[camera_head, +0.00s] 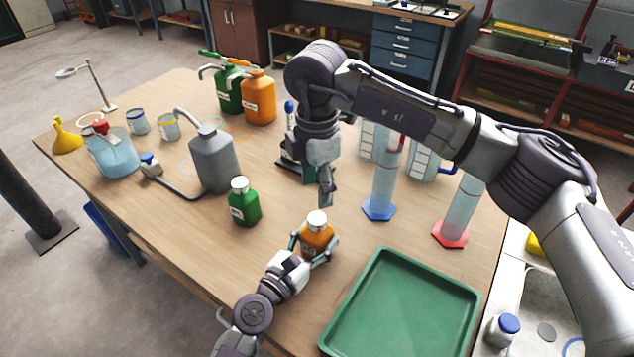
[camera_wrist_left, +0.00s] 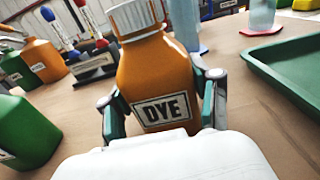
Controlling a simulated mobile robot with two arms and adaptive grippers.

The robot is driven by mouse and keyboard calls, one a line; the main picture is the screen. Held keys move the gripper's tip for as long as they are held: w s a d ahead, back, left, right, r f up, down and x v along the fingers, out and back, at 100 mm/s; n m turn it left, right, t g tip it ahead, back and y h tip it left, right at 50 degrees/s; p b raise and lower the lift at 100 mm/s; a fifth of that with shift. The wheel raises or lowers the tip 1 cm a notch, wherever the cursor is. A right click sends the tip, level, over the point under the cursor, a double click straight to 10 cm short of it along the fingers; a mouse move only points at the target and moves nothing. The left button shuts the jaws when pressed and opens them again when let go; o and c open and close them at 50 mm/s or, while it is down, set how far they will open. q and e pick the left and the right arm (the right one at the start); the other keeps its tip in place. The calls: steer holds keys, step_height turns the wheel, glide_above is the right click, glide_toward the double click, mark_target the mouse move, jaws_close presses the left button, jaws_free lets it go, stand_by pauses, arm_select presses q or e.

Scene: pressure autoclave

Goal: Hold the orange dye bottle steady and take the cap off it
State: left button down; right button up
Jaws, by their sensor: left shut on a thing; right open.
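The orange dye bottle (camera_head: 316,238) stands upright on the wooden table, with its white ribbed cap (camera_head: 317,218) on its neck. My left gripper (camera_head: 314,254) is shut around the bottle's body from the near side. In the left wrist view the orange bottle (camera_wrist_left: 158,75) shows a DYE label between the two fingers of my left gripper (camera_wrist_left: 160,115), and the white cap (camera_wrist_left: 135,16) is cut by the top edge. My right gripper (camera_head: 326,192) points down, above and just behind the cap, apart from it. It is seen edge-on, with nothing held in it.
A green bottle (camera_head: 243,203) with a white cap stands left of the orange one. A green tray (camera_head: 400,318) lies to the right. Graduated cylinders (camera_head: 383,180) stand behind.

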mark_target(317, 218)
steer(key=m, duration=0.2)
steer(key=shift+f+m, duration=0.1)
steer(key=shift+m, duration=0.3)
steer(key=shift+f, duration=3.95)
